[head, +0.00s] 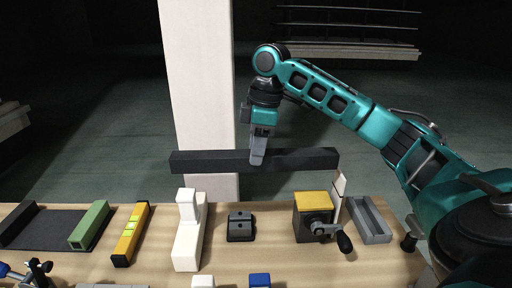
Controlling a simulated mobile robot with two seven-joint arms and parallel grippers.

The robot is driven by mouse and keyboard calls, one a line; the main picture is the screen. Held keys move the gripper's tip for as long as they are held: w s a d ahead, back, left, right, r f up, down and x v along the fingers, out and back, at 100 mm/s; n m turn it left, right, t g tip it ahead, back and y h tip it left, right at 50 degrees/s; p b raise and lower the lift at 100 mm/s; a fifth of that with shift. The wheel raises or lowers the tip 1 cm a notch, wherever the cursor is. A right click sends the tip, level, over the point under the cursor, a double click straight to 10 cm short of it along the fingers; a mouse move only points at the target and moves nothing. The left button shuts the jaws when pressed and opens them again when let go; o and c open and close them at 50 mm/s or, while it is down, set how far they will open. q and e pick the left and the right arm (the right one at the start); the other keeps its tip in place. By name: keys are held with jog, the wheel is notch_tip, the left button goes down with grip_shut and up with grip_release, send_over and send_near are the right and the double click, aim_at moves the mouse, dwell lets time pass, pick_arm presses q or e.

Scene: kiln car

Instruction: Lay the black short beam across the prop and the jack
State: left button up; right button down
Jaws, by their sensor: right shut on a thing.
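The black short beam (210,162) is a long dark bar, held level in the air. In the picture it lies above the table's far edge. My right gripper (258,156) points down and is shut on the beam near its middle. A white stepped block (187,246), which looks like the prop, stands on the table below the beam's left part. The jack (307,226) is a dark box with a yellow top and a black-handled crank, below the beam's right part. The beam appears apart from both. My left gripper is not in view.
On the wooden table (270,258) are a small black block (241,227), a yellow level (131,233), a green bar (90,225), a dark mat (52,230) and a grey channel (370,220). A thin white piece (338,196) stands by the jack. A white column (199,80) rises behind.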

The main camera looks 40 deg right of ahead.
aim_at(256, 168)
jog(key=shift+f+b, duration=0.75)
jog(key=shift+f, duration=2.05)
jog(key=shift+r+p, duration=0.1)
jog(key=shift+p, duration=0.7)
jog(key=shift+f, duration=0.85)
jog(key=c, duration=0.5)
grip_release()
jog(key=shift+f, duration=0.1)
